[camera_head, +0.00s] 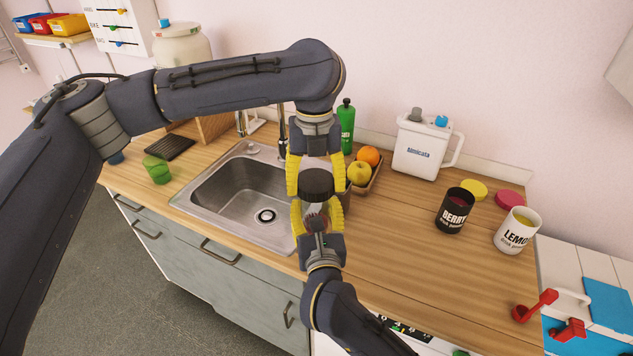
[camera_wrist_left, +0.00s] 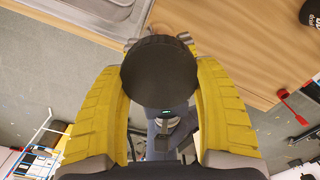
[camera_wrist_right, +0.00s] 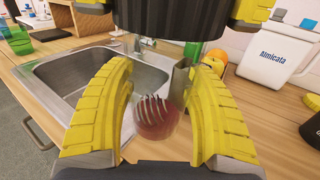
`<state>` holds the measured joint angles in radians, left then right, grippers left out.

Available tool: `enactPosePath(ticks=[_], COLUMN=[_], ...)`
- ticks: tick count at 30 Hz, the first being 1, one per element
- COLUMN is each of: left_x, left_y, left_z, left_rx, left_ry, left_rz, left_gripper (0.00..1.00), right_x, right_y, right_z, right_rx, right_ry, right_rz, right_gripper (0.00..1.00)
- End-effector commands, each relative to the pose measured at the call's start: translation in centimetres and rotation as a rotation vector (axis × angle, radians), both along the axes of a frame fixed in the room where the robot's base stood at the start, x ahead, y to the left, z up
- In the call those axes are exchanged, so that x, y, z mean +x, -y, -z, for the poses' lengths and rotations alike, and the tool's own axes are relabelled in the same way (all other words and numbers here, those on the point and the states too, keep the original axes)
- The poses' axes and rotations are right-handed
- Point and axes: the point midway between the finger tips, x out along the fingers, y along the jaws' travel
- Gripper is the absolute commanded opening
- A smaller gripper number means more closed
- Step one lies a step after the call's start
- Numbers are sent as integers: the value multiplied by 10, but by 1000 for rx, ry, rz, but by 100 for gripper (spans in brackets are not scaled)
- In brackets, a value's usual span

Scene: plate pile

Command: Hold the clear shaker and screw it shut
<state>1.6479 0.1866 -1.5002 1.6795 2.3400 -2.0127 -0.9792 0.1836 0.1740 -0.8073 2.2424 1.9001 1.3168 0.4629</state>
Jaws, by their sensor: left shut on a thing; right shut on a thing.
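The clear shaker (camera_wrist_right: 157,118) stands upright between the yellow fingers of my right gripper (camera_head: 316,217), which is shut on it. Red contents and a coiled wire ball show through its wall in the right wrist view. The black lid (camera_head: 317,184) is directly above the shaker, in line with it, and my left gripper (camera_head: 316,176) is shut around it from above. The lid's round top fills the space between the left fingers in the left wrist view (camera_wrist_left: 160,75). I cannot tell whether the lid's threads are engaged with the shaker.
The sink (camera_head: 236,196) lies left of the grippers. A fruit tray (camera_head: 374,176) and green bottle (camera_head: 346,125) stand behind. A white jug (camera_head: 422,150), black tub (camera_head: 454,211) and white tub (camera_head: 517,231) stand right. The counter (camera_head: 400,255) in front of the tubs is clear.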

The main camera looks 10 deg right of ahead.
Motion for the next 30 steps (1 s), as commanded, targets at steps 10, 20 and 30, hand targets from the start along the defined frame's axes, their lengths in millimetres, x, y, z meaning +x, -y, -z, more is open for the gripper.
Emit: enactPosePath(ticks=[10, 20, 30], left_x=[1, 0, 1], left_y=[-2, -2, -2], left_z=[0, 0, -7], left_rx=[-2, -1, -1], left_ry=[1, 0, 3], left_rz=[354, 352, 350], left_gripper=[48, 96, 96], right_x=[0, 0, 0], right_y=[0, 0, 0], right_z=[1, 0, 0], right_rx=[0, 0, 0], right_ry=[-2, 0, 1], right_rz=[0, 0, 0], right_gripper=[0, 0, 0])
